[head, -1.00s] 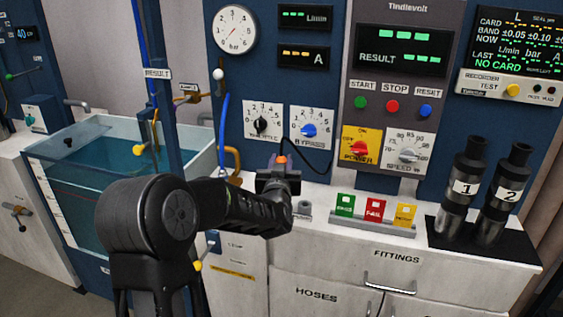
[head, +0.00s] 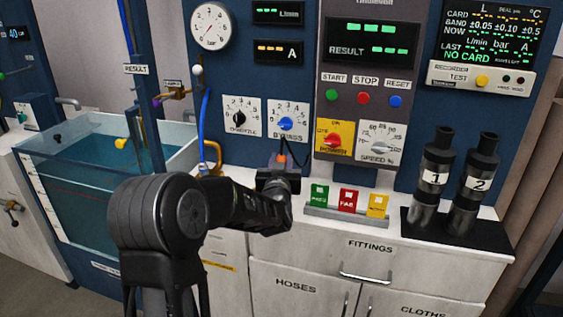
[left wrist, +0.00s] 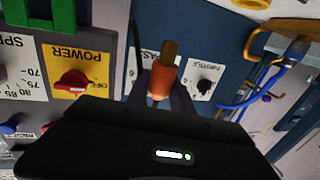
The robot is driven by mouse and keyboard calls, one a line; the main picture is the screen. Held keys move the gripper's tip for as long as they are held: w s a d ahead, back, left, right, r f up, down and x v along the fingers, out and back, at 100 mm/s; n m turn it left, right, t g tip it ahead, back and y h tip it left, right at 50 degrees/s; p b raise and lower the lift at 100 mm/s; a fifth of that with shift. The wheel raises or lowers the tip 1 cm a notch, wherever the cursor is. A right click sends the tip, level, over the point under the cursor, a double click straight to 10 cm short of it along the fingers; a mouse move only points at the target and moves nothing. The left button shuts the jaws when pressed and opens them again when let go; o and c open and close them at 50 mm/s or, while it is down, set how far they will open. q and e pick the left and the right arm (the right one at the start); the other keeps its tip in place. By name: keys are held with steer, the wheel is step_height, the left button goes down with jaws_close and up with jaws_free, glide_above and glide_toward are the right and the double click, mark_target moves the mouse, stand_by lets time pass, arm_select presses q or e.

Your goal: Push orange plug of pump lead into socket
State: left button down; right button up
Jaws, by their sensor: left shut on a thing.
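My left gripper (head: 279,170) is shut on the orange plug (head: 281,158) of the pump lead and holds it upright in front of the panel, below the BYPASS dial. A thin black lead (head: 296,158) curves beside the plug. In the left wrist view the picture is upside down; the orange plug (left wrist: 160,82) sits between the dark fingers (left wrist: 157,95), its brownish metal pin pointing to the top of the picture, touching nothing I can make out. I cannot pick out the socket in either view. My right gripper is not in view.
The red POWER switch (head: 333,140) and speed dial (head: 380,145) are right of the plug. Coloured cards (head: 348,200) stand in a rack on the counter. Two black cylinders (head: 431,180) are further right. A water tank (head: 60,165) and blue hose (head: 205,115) are at left.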

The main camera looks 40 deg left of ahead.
arm_select(q)
steer(key=shift+f+b, duration=2.05)
steer(key=shift+f, duration=0.45)
steer(key=shift+b, duration=0.65)
steer(key=shift+f+b, duration=1.9)
steer(key=shift+f, duration=0.05)
steer(key=c, duration=1)
jaws_free()
steer(key=shift+c, duration=0.2)
steer(key=v, duration=0.7)
steer(key=shift+s+d, duration=0.25)
steer(key=shift+s, duration=0.1)
